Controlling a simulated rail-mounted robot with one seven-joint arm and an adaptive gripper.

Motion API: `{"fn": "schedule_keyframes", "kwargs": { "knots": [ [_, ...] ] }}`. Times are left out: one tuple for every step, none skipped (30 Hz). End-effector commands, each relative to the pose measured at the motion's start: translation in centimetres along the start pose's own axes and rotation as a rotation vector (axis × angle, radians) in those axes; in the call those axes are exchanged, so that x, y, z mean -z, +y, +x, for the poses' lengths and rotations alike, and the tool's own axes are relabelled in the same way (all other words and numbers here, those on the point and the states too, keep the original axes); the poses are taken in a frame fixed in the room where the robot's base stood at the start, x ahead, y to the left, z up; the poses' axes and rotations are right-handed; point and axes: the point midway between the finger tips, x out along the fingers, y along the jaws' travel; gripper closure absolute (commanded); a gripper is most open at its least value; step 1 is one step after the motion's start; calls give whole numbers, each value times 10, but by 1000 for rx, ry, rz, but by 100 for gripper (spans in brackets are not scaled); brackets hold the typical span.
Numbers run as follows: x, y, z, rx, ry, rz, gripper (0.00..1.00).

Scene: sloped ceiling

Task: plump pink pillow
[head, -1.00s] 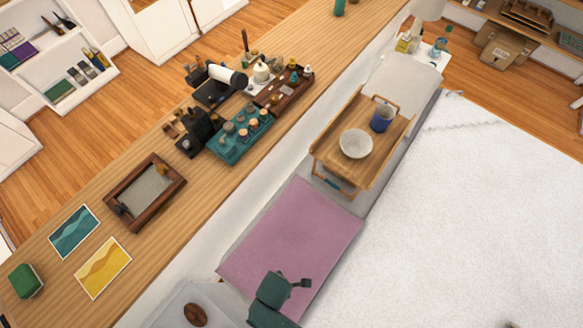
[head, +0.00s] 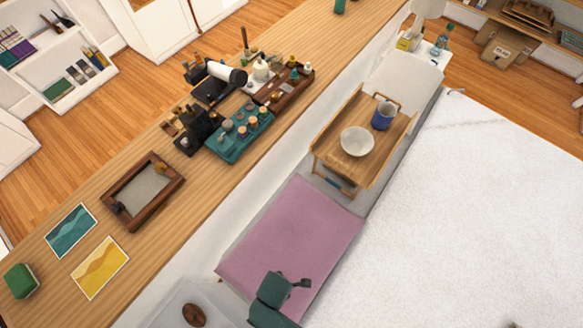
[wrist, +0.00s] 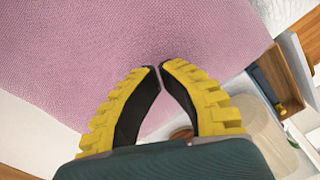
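A flat mauve-pink rectangular piece of fabric (head: 290,240) lies on the grey bench beside the bed in the head view. I cannot tell whether it is a pillow or a folded cover. The same pink woven surface fills the upper part of the wrist view (wrist: 130,45). My gripper (wrist: 160,66) has yellow ribbed fingers with black inner pads. Its tips meet or nearly meet, with nothing seen between them. They are over the pink fabric near its lower edge, and I cannot tell if they touch it.
A wooden tray (head: 340,172) with a white bowl (head: 357,141) and a blue mug (head: 383,116) stands on the bench above the pink fabric. A pale cushion (head: 408,83) lies beyond. A long wooden counter (head: 195,225) runs to the left. The white bed (head: 480,220) is clear.

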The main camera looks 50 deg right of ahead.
Motion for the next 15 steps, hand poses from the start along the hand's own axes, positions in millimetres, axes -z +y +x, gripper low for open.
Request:
{"fn": "schedule_keyframes", "kwargs": {
  "knots": [
    [0, 0, 3, 0, 0, 0, 100],
    [0, 0, 4, 0, 0, 0, 100],
    [0, 0, 5, 0, 0, 0, 100],
    [0, 0, 6, 0, 0, 0, 100],
    [0, 0, 7, 0, 0, 0, 100],
    [0, 0, 8, 0, 0, 0, 100],
    [0, 0, 9, 0, 0, 0, 100],
    [0, 0, 10, 0, 0, 0, 100],
    [0, 0, 11, 0, 0, 0, 100],
    [0, 0, 12, 0, 0, 0, 100],
    [0, 0, 13, 0, 0, 0, 100],
    [0, 0, 14, 0, 0, 0, 100],
    [0, 0, 15, 0, 0, 0, 100],
    [0, 0, 16, 0, 0, 0, 100],
    [0, 0, 17, 0, 0, 0, 100]
  ]
}}
